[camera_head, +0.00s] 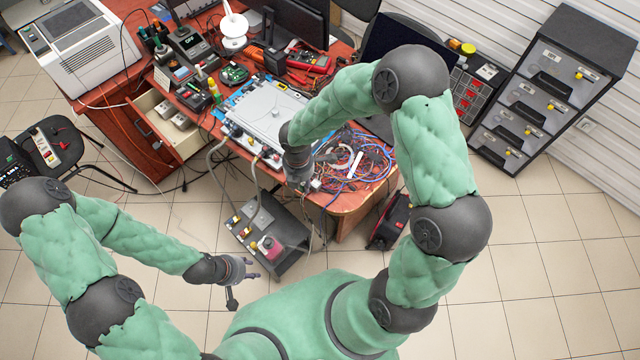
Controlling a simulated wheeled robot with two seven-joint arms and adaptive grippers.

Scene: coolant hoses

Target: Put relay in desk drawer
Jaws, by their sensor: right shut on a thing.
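The desk drawer (185,147) stands open at the left front of the red-brown desk. Small pale blocks (172,113) lie inside it; I cannot tell if they are relays. My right gripper (303,184) is at the desk's front edge, between the silver box and the tangle of wires. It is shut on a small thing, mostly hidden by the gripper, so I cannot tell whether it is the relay. My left gripper (246,283) hangs low over the floor in front of the desk, fingers spread and empty, away from the drawer.
A silver box on a blue frame (266,110) has hoses running down to a dark stand (265,238) in front of the desk. Colourful wires (358,165) cover the desk's right end. A black chair (55,150) stands left.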

